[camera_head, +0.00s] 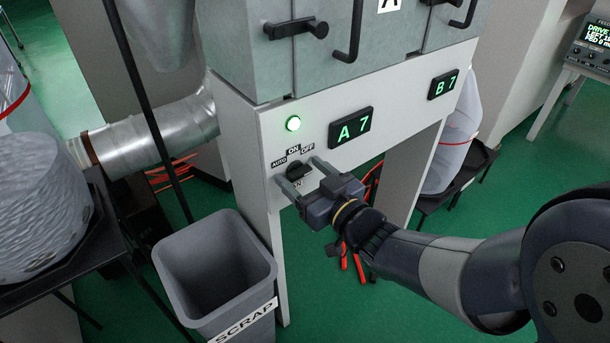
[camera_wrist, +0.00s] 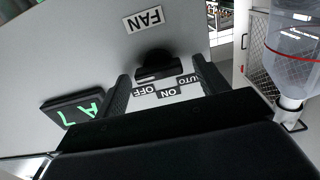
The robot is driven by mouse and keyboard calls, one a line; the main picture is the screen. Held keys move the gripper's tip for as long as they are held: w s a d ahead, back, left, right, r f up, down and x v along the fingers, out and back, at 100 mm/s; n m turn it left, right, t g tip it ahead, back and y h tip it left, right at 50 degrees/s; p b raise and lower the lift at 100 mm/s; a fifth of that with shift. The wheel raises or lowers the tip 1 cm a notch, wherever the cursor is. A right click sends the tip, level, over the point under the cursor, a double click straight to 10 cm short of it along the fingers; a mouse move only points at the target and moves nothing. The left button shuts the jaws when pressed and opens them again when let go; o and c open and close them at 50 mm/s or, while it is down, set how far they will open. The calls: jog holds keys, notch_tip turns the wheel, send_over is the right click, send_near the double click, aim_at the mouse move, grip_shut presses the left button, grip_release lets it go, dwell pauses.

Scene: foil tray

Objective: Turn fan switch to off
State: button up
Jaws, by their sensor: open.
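The black fan switch (camera_head: 296,169) is a rotary knob on the grey panel (camera_head: 387,118), with AUTO, ON and OFF labels (camera_head: 308,148) around its top. In the wrist view the knob (camera_wrist: 154,62) appears upside down, with the FAN label (camera_wrist: 143,20) beyond it. Which label it points to I cannot tell. My gripper (camera_head: 303,177) is open at the panel, its two fingers on either side of the knob. In the wrist view my gripper (camera_wrist: 160,76) shows a gap between each finger and the knob. The FAN label is partly hidden in the head view.
Red-handled tools (camera_head: 352,262) lie below my gripper.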

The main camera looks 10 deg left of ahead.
jog(key=shift+c, duration=0.3)
jog(key=c, duration=0.9)
jog(key=shift+c, duration=0.2)
jog(key=shift+n+b, duration=0.3)
jog(key=shift+b, duration=0.1)
jog(key=n+b, duration=0.3)
jog(key=shift+s+f, duration=0.1)
jog(key=shift+f, duration=0.1)
jog(key=shift+s+a+r+n+b, duration=0.1)
jog(key=shift+n+b, duration=2.05)
jog(key=shift+n, duration=0.55)
jog(key=o, duration=1)
